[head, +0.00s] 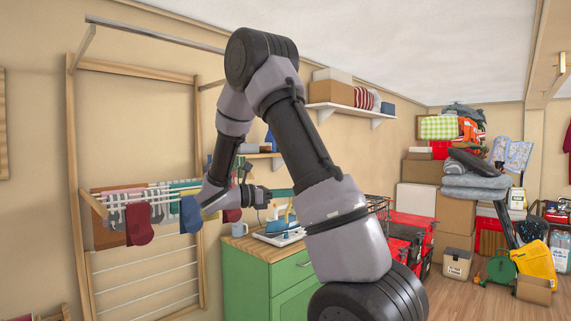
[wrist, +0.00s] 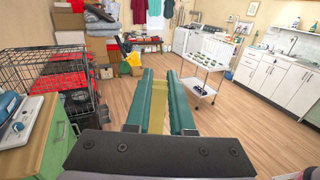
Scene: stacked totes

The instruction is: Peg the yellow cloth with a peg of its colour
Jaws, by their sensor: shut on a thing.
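My gripper (wrist: 160,76) has two teal fingers, shut on a narrow yellow thing that looks like a yellow peg (wrist: 157,120). In the head view my gripper (head: 283,192) points right, above the green cabinet and away from the drying rack. The rack (head: 97,206) on the left wall carries several hung cloths and socks, including a dark red sock (head: 138,224) and a blue cloth (head: 190,214).
A white trolley (wrist: 198,88) stands beyond the fingers. Wooden floor (wrist: 120,85) lies open between.

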